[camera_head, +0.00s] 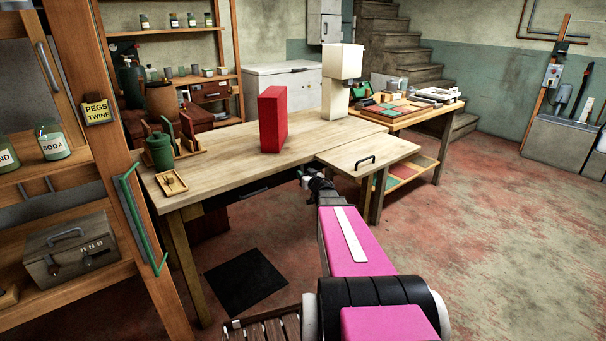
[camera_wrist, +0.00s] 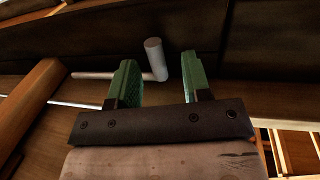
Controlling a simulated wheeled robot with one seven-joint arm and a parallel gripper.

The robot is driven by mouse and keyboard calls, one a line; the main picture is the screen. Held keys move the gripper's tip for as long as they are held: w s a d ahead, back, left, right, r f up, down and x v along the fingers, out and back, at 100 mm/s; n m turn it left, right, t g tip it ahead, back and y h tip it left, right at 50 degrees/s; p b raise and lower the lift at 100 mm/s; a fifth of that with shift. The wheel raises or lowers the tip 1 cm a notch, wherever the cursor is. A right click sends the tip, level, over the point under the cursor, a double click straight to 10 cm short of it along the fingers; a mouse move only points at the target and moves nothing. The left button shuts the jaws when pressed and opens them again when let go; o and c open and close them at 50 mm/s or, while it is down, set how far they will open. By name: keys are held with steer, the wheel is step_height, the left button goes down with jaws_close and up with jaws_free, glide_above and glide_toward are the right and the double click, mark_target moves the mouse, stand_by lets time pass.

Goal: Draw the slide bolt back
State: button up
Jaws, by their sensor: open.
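The slide bolt (camera_wrist: 153,47) shows in the wrist view as a pale grey cylindrical knob on a thin rod. The rod runs left from the knob, partly behind a finger. My gripper (camera_wrist: 157,65) is open, with one green finger on each side of the knob's lower part in the picture. I cannot tell whether either finger touches it. In the head view the end of my arm is near the workbench's front edge, and I cannot make out the bolt or the fingers there.
A wooden post (camera_wrist: 32,100) stands left in the wrist view. Floor at right is clear.

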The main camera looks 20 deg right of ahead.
steer(key=s+d, duration=0.1)
steer(key=s, duration=0.8)
steer(key=shift+d, duration=0.1)
steer(key=s+a+f+m+g+h, duration=0.1)
steer(key=s+a+f+g, duration=0.4)
steer(key=s+a+g, duration=0.4)
steer(key=s+a+f+g+h, duration=0.1)
steer(key=s+a+f+g, duration=0.4)
steer(key=s+a+g, duration=0.3)
steer(key=s+a, duration=0.3)
steer(key=s, duration=0.1)
steer(key=shift+s+a+f+m+g+h, duration=0.2)
steer(key=shift+s+a+m+g+h, duration=0.1)
steer(key=shift+m+g+h, duration=0.1)
